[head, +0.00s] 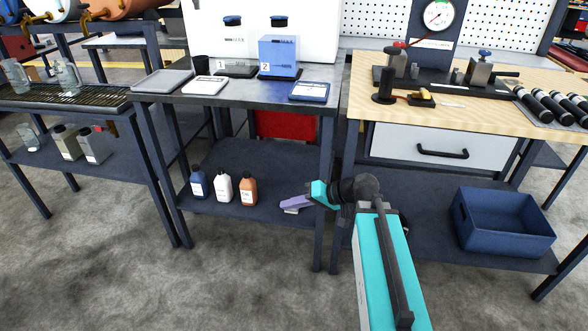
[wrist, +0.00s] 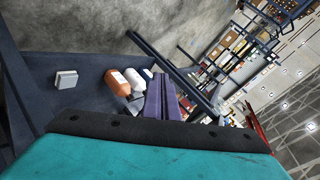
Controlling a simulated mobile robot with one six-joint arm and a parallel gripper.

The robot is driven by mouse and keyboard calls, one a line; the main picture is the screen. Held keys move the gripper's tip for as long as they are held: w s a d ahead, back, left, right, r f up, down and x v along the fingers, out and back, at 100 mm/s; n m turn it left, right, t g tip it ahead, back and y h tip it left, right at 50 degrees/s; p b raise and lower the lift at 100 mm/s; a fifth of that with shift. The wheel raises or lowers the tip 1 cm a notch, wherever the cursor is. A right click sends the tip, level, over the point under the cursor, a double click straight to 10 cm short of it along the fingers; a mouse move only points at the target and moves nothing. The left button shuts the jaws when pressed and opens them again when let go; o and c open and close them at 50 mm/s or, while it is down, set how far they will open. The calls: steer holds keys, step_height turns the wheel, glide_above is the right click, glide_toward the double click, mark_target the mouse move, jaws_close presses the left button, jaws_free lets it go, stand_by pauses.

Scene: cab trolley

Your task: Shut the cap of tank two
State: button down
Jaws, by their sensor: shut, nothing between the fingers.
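Tank two (head: 278,52), a blue-filled tank with a "2" label, stands on the middle bench in the head view. Its dark blue cap (head: 278,21) shows on top; I cannot tell whether it is fully shut. Tank one (head: 237,52), clear with a "1" label, stands just left of it with a similar cap (head: 232,20). My gripper (head: 290,204) is low, near the bench's lower shelf, right of the orange bottle and well below the tanks. Its purple fingers are together and empty, also in the wrist view (wrist: 162,90). No tank can be made out in the wrist view.
Blue, white and orange bottles stand on the lower shelf; the orange bottle (head: 248,190) is nearest my gripper. A wooden workbench (head: 462,92) stands right, with a blue crate (head: 504,246) below.

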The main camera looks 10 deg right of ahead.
steer(key=s+f+g+h, duration=0.2)
steer(key=s+f, duration=0.3)
steer(key=f, duration=0.4)
steer(key=s+a+f+m+g+h, duration=0.1)
steer(key=s+f+g, duration=0.1)
steer(key=s+f, duration=0.5)
steer(key=s+f+g+h, duration=0.2)
steer(key=s+f, duration=0.1)
steer(key=f, duration=0.8)
steer(key=s+d+f+g+h, duration=0.2)
steer(key=s+f, duration=0.6)
steer(key=s, duration=0.2)
steer(key=s+d+f+g+h, duration=0.2)
steer(key=s+d+f+h, duration=0.1)
steer(key=s+f, duration=0.5)
steer(key=s, duration=0.2)
steer(key=shift+s+d+n+g, duration=0.2)
steer(key=shift+s+n+g, duration=0.1)
steer(key=shift+s+n, duration=0.1)
steer(key=shift+f, duration=0.1)
